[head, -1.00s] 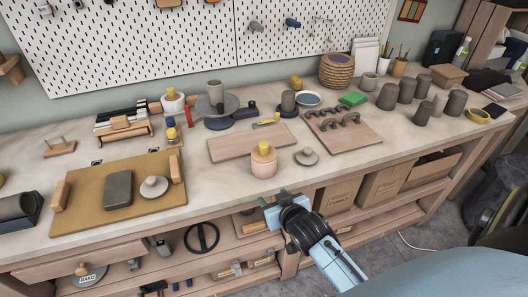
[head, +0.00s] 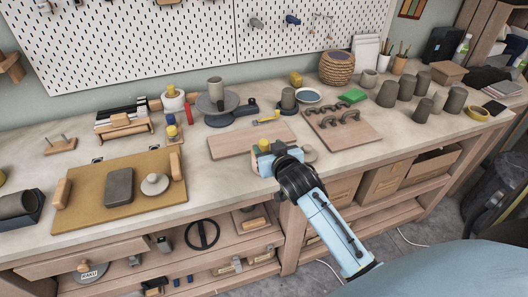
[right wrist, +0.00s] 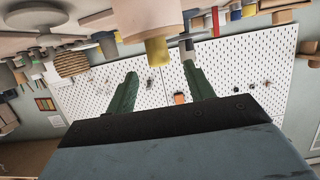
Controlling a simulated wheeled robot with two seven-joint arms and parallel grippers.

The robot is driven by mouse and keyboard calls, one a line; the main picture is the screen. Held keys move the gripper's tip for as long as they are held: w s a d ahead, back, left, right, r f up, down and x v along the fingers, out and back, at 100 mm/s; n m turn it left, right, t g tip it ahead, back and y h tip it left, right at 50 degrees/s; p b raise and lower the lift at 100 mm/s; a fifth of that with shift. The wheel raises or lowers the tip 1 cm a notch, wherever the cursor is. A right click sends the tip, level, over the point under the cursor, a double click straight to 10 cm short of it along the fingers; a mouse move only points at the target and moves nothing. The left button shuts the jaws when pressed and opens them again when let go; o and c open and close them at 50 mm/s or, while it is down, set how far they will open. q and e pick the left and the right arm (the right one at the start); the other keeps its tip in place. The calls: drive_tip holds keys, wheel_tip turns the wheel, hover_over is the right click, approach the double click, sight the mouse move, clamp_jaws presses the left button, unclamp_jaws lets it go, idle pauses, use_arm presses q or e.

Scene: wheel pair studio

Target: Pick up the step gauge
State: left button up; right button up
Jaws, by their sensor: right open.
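What I take to be the step gauge (head: 264,145) is a pale wooden-coloured cylinder with a narrower yellow knob on top, at the front edge of the bench. In the head view my right gripper mostly hides it. The right wrist view shows it upside down, with the pale body (right wrist: 148,14) and the yellow knob (right wrist: 157,51) near the fingertips. My right gripper (head: 258,158) is open; its two green fingers (right wrist: 160,66) stand apart, with the knob appearing between the tips. I cannot tell whether they touch it. My left gripper is out of view.
A bare wooden board (head: 240,141) lies just behind. A tan board (head: 88,216) lies left. The bench front between them is clear.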

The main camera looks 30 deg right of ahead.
sight(265, 143)
drive_tip(key=x, duration=0.5)
drive_tip(key=shift+s+d, duration=0.1)
clamp_jaws()
